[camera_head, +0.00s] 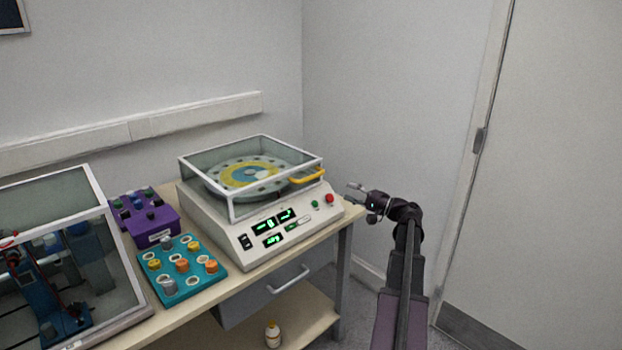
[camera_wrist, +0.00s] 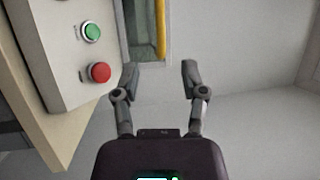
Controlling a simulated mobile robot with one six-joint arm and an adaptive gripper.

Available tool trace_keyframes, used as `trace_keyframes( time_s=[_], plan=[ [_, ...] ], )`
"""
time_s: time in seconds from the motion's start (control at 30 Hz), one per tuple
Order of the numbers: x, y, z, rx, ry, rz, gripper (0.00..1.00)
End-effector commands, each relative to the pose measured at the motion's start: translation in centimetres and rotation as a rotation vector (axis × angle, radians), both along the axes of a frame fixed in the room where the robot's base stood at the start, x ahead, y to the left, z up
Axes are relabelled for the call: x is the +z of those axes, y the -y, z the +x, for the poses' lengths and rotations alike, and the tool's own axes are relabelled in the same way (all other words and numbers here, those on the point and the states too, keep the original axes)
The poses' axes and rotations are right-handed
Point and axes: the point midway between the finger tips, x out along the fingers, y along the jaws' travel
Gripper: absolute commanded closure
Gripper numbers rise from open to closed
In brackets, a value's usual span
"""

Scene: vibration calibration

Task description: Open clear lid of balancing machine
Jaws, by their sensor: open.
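The balancing machine (camera_head: 272,243) is a white box with green displays on the table. Its clear lid (camera_head: 202,162) has a white frame and is closed over a round disc with a yellow and blue centre (camera_head: 248,175). A yellow handle (camera_head: 307,175) is on the lid's right side; part of it also shows at the top of the wrist view (camera_wrist: 160,28). My gripper (camera_head: 352,192) is to the right of the machine, apart from the handle. In the wrist view my gripper (camera_wrist: 159,72) is open and empty, with the handle beyond its fingertips.
Green (camera_wrist: 91,31) and red (camera_wrist: 99,72) buttons are on the machine, left of my fingers. A teal tray (camera_head: 185,285) of knobs, a purple box (camera_head: 150,217) and a glass-covered rig (camera_head: 60,190) stand left of the machine. A door (camera_head: 550,170) is at right.

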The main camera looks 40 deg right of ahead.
Motion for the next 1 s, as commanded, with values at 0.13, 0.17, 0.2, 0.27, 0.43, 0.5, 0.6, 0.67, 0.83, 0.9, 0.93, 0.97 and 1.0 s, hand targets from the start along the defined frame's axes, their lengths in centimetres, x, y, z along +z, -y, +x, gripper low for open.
trace_keyframes(
  time_s=[0.13, 0.17, 0.2, 0.27, 0.43, 0.5, 0.6, 0.67, 0.83, 0.9, 0.93, 0.97, 1.0],
  plan=[
    [0.2, -0.3, 0.7, 0.000, 0.000, 0.000, 0.45],
    [0.2, -0.4, 0.9, 0.000, 0.000, 0.000, 0.45],
    [0.3, -0.6, 1.2, 0.001, 0.000, 0.000, 0.45],
    [0.4, -0.9, 1.7, 0.002, 0.000, 0.000, 0.45],
    [0.9, -1.9, 3.7, 0.002, 0.000, 0.000, 0.45],
    [1.1, -2.4, 4.6, 0.002, 0.000, 0.000, 0.45],
    [1.3, -3.0, 6.0, 0.002, 0.000, 0.000, 0.45],
    [1.5, -3.5, 6.8, 0.001, 0.000, 0.000, 0.45],
    [1.9, -4.6, 9.0, 0.001, 0.000, 0.000, 0.45],
    [2.1, -5.0, 9.8, 0.002, 0.000, 0.000, 0.45],
    [2.1, -5.2, 10.1, 0.002, 0.000, 0.000, 0.45],
    [2.2, -5.3, 10.4, 0.001, 0.000, 0.000, 0.45],
    [2.2, -5.5, 10.7, 0.000, 0.000, 0.000, 0.45]
  ],
)
